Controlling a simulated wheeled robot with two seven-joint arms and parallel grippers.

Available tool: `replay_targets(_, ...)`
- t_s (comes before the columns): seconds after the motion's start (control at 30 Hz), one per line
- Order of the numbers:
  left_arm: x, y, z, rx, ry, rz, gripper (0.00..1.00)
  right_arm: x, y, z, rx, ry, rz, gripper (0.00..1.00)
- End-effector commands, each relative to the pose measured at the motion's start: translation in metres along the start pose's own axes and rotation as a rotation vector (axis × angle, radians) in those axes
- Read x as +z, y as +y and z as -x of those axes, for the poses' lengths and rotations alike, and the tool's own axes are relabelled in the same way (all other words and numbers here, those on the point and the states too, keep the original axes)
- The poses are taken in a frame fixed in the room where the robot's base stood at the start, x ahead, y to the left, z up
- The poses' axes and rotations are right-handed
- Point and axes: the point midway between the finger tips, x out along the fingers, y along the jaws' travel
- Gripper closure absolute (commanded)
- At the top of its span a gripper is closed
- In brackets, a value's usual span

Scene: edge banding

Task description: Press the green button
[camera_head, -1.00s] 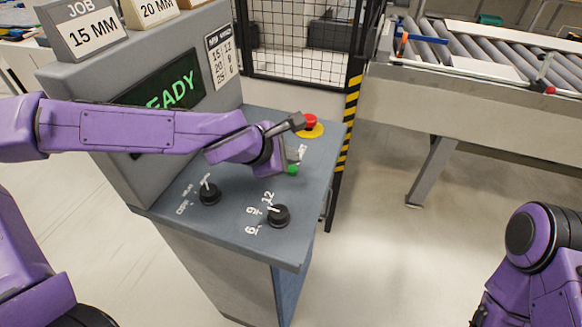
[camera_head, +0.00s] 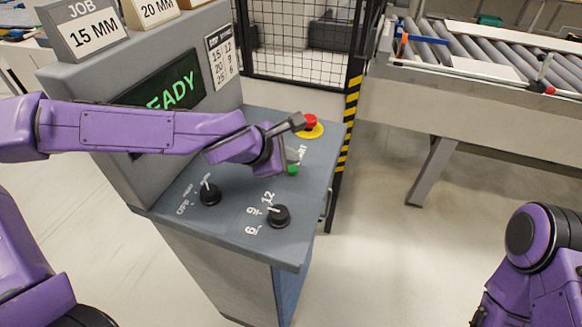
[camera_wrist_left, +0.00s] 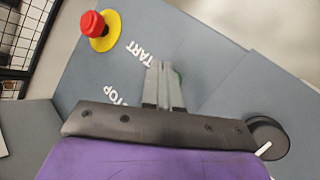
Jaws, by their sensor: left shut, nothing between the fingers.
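My left gripper (camera_head: 293,152) is shut and empty, over the panel beside the green button and the START lettering. I cannot tell whether the fingertips touch the button. My right arm shows at the lower right of the head view, but its gripper is out of frame.
A red emergency stop (camera_head: 310,121) on a yellow ring lies just beyond the gripper. Two black knobs (camera_head: 209,194) (camera_head: 279,215) are nearer. The READY screen (camera_head: 165,88) stands behind my arm. A mesh fence (camera_head: 300,40) and roller conveyor (camera_head: 480,55) are farther back.

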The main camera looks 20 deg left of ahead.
Motion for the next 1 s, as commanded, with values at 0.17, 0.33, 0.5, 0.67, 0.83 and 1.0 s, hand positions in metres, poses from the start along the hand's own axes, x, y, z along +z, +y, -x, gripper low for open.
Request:
replay_targets(0.17, 0.0000, -0.0001, 0.0000, 0.000, 0.000, 0.000, 1.00, 0.0000, 0.0000, 0.0000, 0.000, 0.000, 0.000, 0.57)
replay_targets(0.33, 0.0000, -0.0001, -0.0001, 0.000, 0.000, 0.000, 1.00, 0.0000, 0.0000, 0.0000, 0.000, 0.000, 0.000, 0.57)
replay_targets(0.5, -0.0021, -0.0023, -0.0029, -0.001, 0.001, 0.000, 1.00, 0.0007, -0.0002, -0.0016, 0.000, 0.000, 0.000, 0.57)
replay_targets(0.67, -0.0046, -0.0049, -0.0063, -0.001, 0.001, 0.000, 1.00, 0.0012, -0.0003, -0.0030, 0.000, 0.000, 0.000, 0.57)
replay_targets(0.83, -0.0043, -0.0046, -0.0059, 0.000, 0.000, 0.000, 1.00, 0.0011, -0.0003, -0.0026, 0.000, 0.000, 0.000, 0.57)
replay_targets(1.0, -0.0046, -0.0048, -0.0062, 0.000, 0.000, 0.000, 1.00, 0.0012, -0.0003, -0.0030, 0.000, 0.000, 0.000, 0.57)
